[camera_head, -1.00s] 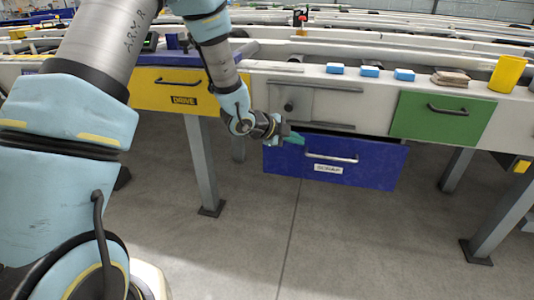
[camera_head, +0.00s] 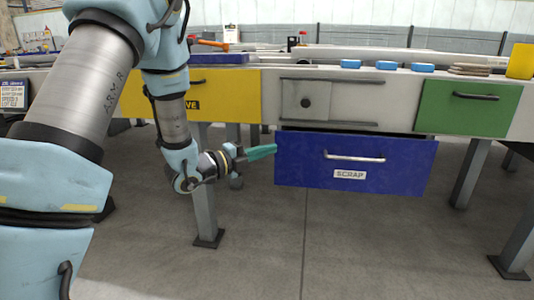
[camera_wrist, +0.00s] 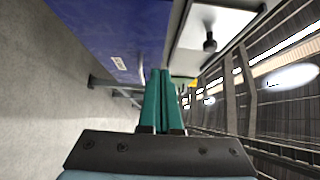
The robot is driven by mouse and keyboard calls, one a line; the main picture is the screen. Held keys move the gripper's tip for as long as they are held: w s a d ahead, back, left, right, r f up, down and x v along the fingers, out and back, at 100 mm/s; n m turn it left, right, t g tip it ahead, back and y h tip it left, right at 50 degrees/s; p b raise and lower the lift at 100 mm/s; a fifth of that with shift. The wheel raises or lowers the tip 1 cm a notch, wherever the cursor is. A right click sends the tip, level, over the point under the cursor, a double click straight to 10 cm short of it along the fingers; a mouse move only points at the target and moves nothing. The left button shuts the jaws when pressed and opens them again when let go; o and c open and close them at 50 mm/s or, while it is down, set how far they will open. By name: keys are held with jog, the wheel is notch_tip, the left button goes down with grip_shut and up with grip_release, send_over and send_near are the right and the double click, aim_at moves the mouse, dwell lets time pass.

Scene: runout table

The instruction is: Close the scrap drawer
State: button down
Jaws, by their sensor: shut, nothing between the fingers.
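The scrap drawer (camera_head: 300,172) has a blue front with a silver bar handle (camera_head: 354,157) and a white SCRAP label. It hangs below the table's grey panel, and a dark gap shows above its front, which stands forward of the panel. My gripper (camera_head: 273,151) has teal fingers shut and empty, pointing right at the drawer front's upper left edge. I cannot tell whether the fingertips touch it. In the wrist view, the shut fingers (camera_wrist: 161,72) point toward the blue drawer front (camera_wrist: 115,30), with its label at the left.
A yellow DRIVE drawer (camera_head: 230,95) is left of the grey panel with a dark knob (camera_head: 306,102). A green drawer (camera_head: 450,108) is at the right. A table leg (camera_head: 205,215) is below my gripper.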

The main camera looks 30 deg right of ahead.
aim_at(285, 135)
jog(key=w+d, duration=0.1)
jog(key=d, duration=0.2)
jog(key=d+b, duration=0.1)
jog(key=d, duration=0.2)
jog(key=w+d, duration=0.1)
jog(key=d, duration=0.2)
jog(key=shift+w+f+b, duration=0.1)
jog(key=shift+w+b, duration=0.2)
jog(key=shift+b, duration=0.1)
jog(key=shift+w+d, duration=0.5)
jog(key=shift+w, duration=0.1)
jog(key=w+d, duration=0.2)
jog(key=w, duration=0.1)
jog(key=shift+w+d+b, duration=0.15)
jog(key=shift+d+b, duration=0.2)
jog(key=shift+w+d+r, duration=0.1)
jog(key=shift+w+r, duration=0.1)
